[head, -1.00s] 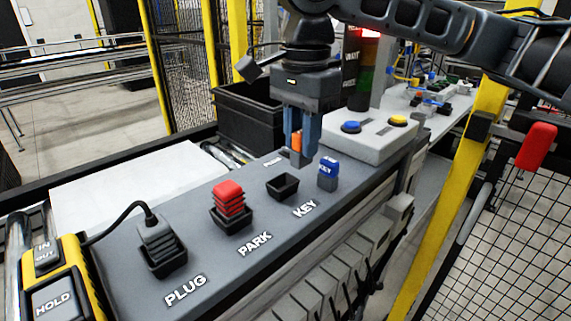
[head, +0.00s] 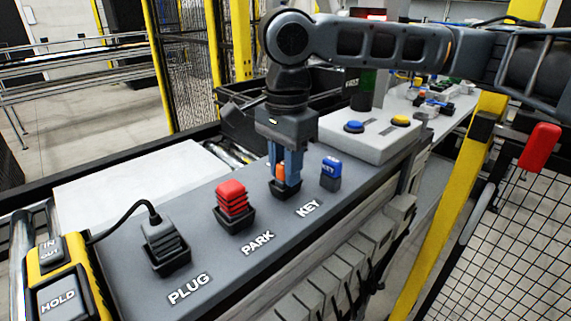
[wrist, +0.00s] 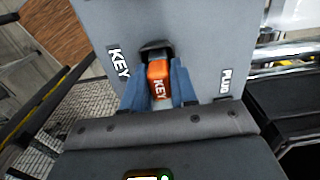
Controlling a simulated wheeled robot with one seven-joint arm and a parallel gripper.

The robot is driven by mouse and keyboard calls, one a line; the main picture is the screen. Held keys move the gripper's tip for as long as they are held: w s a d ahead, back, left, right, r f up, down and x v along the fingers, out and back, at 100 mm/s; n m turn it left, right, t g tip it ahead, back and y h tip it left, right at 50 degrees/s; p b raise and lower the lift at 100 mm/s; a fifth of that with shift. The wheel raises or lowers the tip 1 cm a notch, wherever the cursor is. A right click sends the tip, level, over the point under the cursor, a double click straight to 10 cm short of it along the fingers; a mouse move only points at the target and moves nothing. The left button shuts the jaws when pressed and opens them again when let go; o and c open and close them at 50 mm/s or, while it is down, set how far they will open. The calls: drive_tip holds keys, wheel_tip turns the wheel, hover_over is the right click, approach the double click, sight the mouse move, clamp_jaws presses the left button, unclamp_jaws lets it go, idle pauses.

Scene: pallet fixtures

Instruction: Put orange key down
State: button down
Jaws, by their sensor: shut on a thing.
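The orange key (head: 281,171) is between the blue fingers of my gripper (head: 284,180), which is shut on it. In the wrist view the orange key (wrist: 158,80) shows its KEY lettering, with a finger on each side. The fingers point down at the black socket (head: 285,193) between the red block and the blue key. The lower end of the orange key is at the socket's mouth; I cannot tell how deep it sits. The socket (wrist: 156,46) also shows at the key's far end in the wrist view.
The blue key (head: 331,168) stands in its holder just right of my gripper. The red block (head: 232,195) in its socket and the corded black plug (head: 163,236) are to the left. A grey button box (head: 368,137) stands behind, with a black bin (head: 242,128) at back left.

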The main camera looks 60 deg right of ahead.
drive_tip(key=shift+f, duration=0.3)
drive_tip(key=shift+s+f, duration=0.1)
drive_tip(key=shift+f, duration=0.25)
drive_tip(key=c, duration=0.9)
unclamp_jaws()
drive_tip(key=shift+a+f+b, duration=0.1)
drive_tip(key=shift+f+b, duration=0.05)
drive_tip(key=shift+b, duration=0.15)
wheel_tip(320, 180, up, 14)
drive_tip(key=shift+f+p, duration=0.1)
drive_tip(key=shift+p, duration=0.5)
